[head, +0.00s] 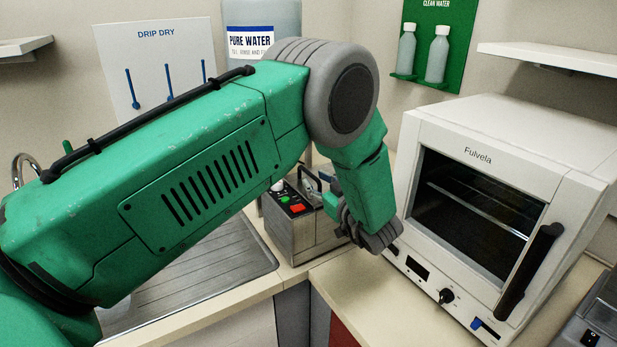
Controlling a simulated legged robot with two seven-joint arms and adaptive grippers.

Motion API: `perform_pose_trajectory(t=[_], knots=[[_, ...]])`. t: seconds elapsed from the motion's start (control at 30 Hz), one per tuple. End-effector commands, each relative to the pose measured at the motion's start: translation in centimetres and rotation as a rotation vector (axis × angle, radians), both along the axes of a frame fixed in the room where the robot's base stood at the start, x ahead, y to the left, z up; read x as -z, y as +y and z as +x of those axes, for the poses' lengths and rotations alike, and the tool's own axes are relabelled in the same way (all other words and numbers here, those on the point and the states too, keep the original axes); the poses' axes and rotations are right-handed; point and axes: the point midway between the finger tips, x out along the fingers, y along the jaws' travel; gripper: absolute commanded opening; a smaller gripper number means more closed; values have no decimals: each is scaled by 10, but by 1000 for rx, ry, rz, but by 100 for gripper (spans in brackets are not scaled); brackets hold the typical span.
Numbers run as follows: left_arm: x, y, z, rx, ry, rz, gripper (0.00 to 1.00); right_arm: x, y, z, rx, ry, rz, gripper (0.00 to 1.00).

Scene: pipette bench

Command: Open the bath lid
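The bath (282,232) is a small metal box on the counter, with a dark control panel carrying a green and a red button. Its top is mostly hidden behind my green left arm, so I cannot tell how its lid stands. My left gripper (347,217) is at the right side of the bath, partly hidden by my own wrist. Its fingertips do not show clearly, and I cannot tell whether it touches the bath or lid. My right gripper is not in view.
A white oven (500,150) with a dark window and black handle stands close to the right. A metal sink drainer (215,275) lies to the left. A drip dry rack (150,60), a pure water container (250,20) and a green bottle board (462,45) are behind.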

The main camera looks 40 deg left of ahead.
Motion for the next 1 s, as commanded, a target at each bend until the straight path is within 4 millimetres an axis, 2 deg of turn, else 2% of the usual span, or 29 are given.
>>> perform_pose_trajectory(t=[0.23,0.43,0.6,0.63,0.7,1.0], knots=[[1,32,11,0,-2,-2,30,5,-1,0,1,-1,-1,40],[2,41,14,0,0,-7,30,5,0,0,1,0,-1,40],[2,40,13,0,-1,-6,30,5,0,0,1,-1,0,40],[2,39,14,0,0,-5,23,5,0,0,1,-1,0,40],[1,38,13,1,-1,-3,0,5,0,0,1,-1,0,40],[-2,35,12,0,5,2,0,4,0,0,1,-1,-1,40]])
